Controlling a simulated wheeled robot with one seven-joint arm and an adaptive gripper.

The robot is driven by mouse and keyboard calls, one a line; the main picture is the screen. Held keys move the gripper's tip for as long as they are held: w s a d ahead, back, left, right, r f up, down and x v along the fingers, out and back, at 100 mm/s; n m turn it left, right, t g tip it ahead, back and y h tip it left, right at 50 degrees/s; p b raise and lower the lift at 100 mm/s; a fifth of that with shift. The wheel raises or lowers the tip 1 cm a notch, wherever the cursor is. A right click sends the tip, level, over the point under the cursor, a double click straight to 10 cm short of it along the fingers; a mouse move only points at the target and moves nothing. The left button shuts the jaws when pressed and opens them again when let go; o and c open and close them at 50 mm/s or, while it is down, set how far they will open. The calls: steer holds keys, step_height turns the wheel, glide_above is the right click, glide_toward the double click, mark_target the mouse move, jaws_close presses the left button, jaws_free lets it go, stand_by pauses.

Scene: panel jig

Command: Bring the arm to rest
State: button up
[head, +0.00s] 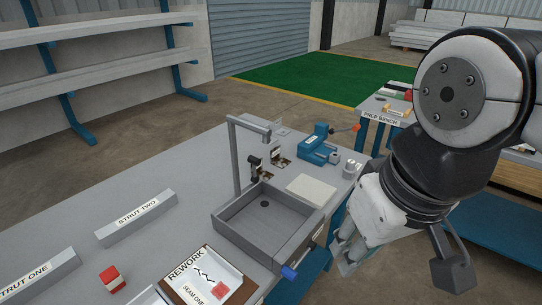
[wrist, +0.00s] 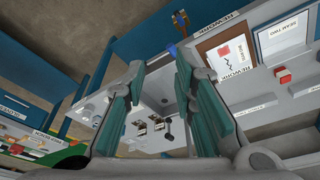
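My arm (head: 455,120) reaches down on the right side of the head view, its large joint in the foreground. My gripper (head: 345,252) hangs off the right edge of the workbench, beside the grey basin. In the wrist view my gripper (wrist: 159,66) shows two teal-lined fingers standing apart with a gap between them. Nothing is held between them. The bench and its basin show beyond the fingers, well away from the tips.
The workbench (head: 95,205) carries a grey basin (head: 242,247) with a tall post, a blue clamp tool (head: 318,147), a red block (head: 112,278), struts and a REWORK tray (head: 170,262). The prep bench (head: 372,113) stands behind my arm. Green floor (head: 300,75) lies open at the back.

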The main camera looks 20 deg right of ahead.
step_height(320, 180, up, 6)
steer(key=t+p, duration=0.1)
steer(key=p, duration=0.3)
steer(key=shift+p, duration=0.4)
stand_by(0.4)
